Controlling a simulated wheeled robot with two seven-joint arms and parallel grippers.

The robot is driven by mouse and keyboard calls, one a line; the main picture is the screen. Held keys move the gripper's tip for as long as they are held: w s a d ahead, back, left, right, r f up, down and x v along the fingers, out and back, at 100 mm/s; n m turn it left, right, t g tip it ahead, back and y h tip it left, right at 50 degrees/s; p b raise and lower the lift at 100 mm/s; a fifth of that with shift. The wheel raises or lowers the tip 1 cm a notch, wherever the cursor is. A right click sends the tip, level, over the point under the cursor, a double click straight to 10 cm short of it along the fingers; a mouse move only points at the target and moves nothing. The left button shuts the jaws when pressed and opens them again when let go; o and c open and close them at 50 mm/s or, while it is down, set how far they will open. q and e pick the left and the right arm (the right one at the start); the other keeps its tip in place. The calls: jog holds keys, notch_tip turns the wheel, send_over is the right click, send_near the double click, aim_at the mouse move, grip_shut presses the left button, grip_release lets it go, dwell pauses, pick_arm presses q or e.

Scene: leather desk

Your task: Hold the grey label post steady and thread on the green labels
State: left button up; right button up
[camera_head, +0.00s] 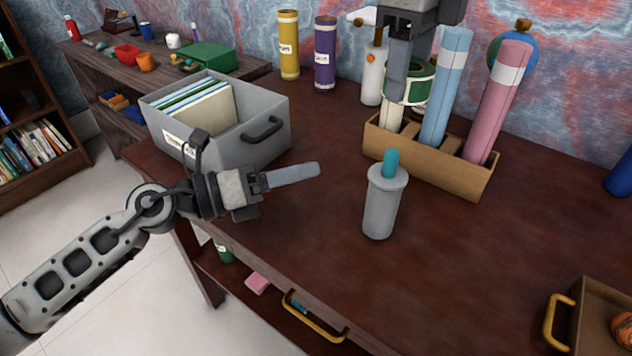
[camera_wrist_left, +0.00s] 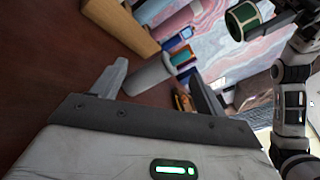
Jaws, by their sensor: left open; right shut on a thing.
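The label post (camera_head: 380,207) is a grey cylinder with a wider top and a teal peg (camera_head: 391,162). It stands upright on the desk. My left gripper (camera_head: 305,172) is open and empty to its left, pointing at it. In the left wrist view the post (camera_wrist_left: 149,76) shows beyond the gap between my left fingers (camera_wrist_left: 158,90), apart from them. My right gripper (camera_head: 396,92) is shut on a green label (camera_head: 421,82), a ring with a white band, held up behind the post. The label also shows in the left wrist view (camera_wrist_left: 235,24).
A wooden holder (camera_head: 430,163) with a blue roll (camera_head: 446,90) and a pink roll (camera_head: 498,105) stands behind the post. A grey file box (camera_head: 215,145) is behind my left gripper. A brown tray (camera_head: 590,320) sits at front right. The desk around the post is clear.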

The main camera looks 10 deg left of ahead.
pick_arm(q)
jog(key=w+d+f+m+g, duration=0.1)
jog(key=d+f+m+g, duration=0.1)
jog(key=d+m, duration=0.2)
jog(key=w+d+f+m+g+y, duration=0.1)
jog(key=w+d+f+m, duration=0.1)
jog(key=d, duration=0.3)
jog(key=w+d+f+m+g, duration=0.1)
jog(key=d+f+m+g, duration=0.1)
jog(key=d+m, duration=0.3)
jog(key=shift+w+m+g+y, duration=0.3)
jog(key=c, duration=1.1)
pick_arm(e)
jog(key=n, duration=0.9)
send_over(392, 151)
notch_tip(392, 151, down, 4)
jog(key=shift+f, duration=0.1)
jog(key=n, duration=0.1)
jog(key=f+n, duration=0.1)
jog(key=n, duration=0.2)
jog(key=shift+f, duration=0.25)
